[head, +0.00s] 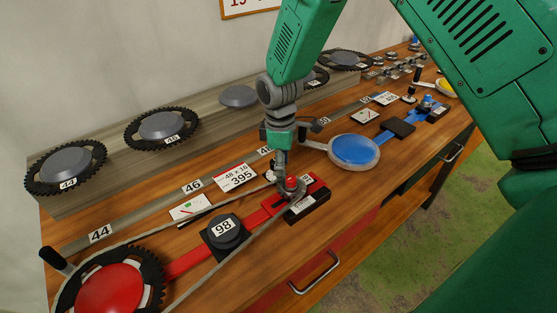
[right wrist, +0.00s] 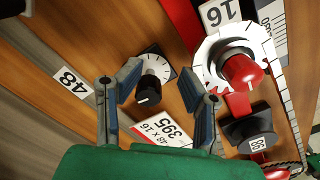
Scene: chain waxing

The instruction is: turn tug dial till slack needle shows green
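A black knob on a white dial face (right wrist: 152,88), seemingly the tug dial, shows between the fingers of my right gripper (right wrist: 160,82) in the right wrist view. The fingers are spread; I cannot tell whether either touches the knob. In the head view the right gripper (head: 283,185) points down over the bench and largely hides the dial. A white gauge card (head: 190,208), seemingly the slack gauge, lies left of it with a green patch; its needle is too small to read surely. My left gripper is not in view.
A red knob with a white scalloped wheel (right wrist: 237,67) stands close to the right finger. A black block marked 98 (head: 224,231) and a red chainring with chain (head: 108,290) lie front left. A blue disc (head: 355,149) is at the right. Chainrings (head: 162,126) line the back.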

